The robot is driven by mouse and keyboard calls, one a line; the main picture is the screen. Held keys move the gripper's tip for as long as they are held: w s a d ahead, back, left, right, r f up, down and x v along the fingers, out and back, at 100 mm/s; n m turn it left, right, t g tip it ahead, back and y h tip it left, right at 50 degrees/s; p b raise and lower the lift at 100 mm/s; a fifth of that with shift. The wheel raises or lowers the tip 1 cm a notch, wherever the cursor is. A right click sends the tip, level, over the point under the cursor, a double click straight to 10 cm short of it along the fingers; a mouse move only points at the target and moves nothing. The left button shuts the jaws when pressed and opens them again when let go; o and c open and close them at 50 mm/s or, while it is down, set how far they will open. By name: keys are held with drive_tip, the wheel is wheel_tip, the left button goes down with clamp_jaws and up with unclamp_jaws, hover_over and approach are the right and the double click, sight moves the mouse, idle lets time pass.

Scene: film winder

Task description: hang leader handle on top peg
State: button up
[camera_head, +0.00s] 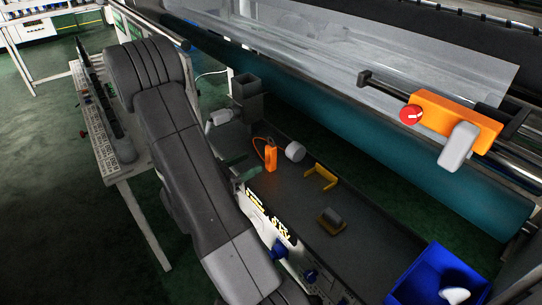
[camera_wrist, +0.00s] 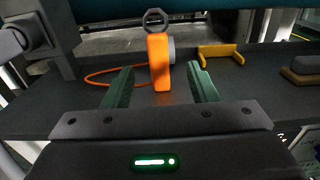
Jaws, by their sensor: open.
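The orange handle (camera_head: 271,157) stands upright on the dark bench, with a thin orange cord looping from it. In the wrist view the handle (camera_wrist: 159,62) has a dark ring on top and stands between and beyond the fingertips. My gripper (camera_wrist: 161,68) is open, with its green fingers on either side of the handle's line and nothing held. In the head view my gripper (camera_head: 248,173) is just left of the handle and partly hidden by my arm. I cannot tell which part is the top peg.
A white cylinder (camera_head: 295,151) stands close right of the handle. A yellow bracket (camera_head: 321,178) and a dark block (camera_head: 331,220) lie farther right on the bench (camera_head: 300,205). A blue bin (camera_head: 432,262) is at lower right. A dark post (camera_head: 246,92) and the teal roller (camera_head: 330,118) are behind.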

sight(267, 152)
drive_tip(key=shift+x, duration=1.15)
drive_tip(key=shift+r+p+x, duration=0.15)
drive_tip(key=shift+p+x, duration=0.3)
drive_tip(key=shift+x, duration=0.85)
drive_tip(key=shift+r+p+x, duration=0.15)
drive_tip(key=shift+p+x, duration=0.25)
drive_tip(key=shift+x, duration=0.9)
drive_tip(key=shift+w+a, duration=0.1)
drive_tip(key=shift+w, duration=0.05)
drive_tip(key=c, duration=1.1)
